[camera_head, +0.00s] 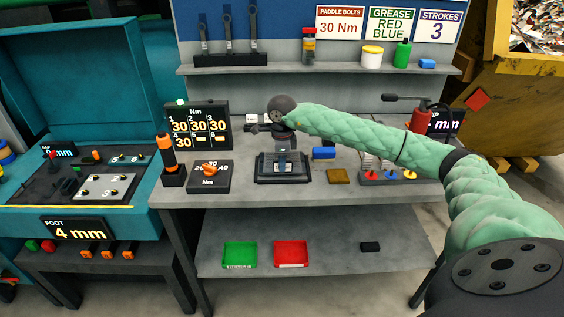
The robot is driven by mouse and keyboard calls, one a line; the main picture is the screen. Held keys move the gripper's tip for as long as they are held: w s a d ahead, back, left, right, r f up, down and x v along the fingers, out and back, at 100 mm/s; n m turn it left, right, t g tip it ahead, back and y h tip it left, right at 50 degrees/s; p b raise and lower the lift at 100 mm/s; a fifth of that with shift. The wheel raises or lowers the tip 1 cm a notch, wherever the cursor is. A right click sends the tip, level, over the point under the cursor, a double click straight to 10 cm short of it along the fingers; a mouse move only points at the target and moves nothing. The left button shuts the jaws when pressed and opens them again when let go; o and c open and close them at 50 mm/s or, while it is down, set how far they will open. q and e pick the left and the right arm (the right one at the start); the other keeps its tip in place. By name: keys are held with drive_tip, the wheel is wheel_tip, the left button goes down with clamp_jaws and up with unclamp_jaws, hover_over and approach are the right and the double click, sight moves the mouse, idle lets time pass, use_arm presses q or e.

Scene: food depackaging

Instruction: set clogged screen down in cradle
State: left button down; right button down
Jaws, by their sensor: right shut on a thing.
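My right arm reaches in from the right, and my right gripper (284,135) is over the middle of the workbench. It points down and is shut on a small grey piece (289,147), which looks like the clogged screen. The fingertips and most of the piece are too small and dark to make out. Directly below is a black square stand (262,178), which looks like the cradle, with a grey upright part in its middle. I cannot tell whether the piece touches it. My left gripper is not in view.
Left of the stand are a torque display (197,122), an orange-handled driver (166,150) and a dial box (209,178). To its right lie a blue cylinder (324,153), a brown pad (338,176) and a rack with coloured knobs (388,177). Green (240,265) and red (291,265) trays sit on the lower shelf.

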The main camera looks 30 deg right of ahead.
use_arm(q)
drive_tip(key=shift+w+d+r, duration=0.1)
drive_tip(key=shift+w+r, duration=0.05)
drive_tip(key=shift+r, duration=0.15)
use_arm(e)
drive_tip(key=shift+f, duration=0.2)
use_arm(q)
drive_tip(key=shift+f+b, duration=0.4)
drive_tip(key=shift+b, duration=0.05)
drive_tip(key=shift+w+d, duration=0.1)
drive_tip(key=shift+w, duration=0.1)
idle(0.6)
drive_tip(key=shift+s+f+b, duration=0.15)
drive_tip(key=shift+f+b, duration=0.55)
idle(0.7)
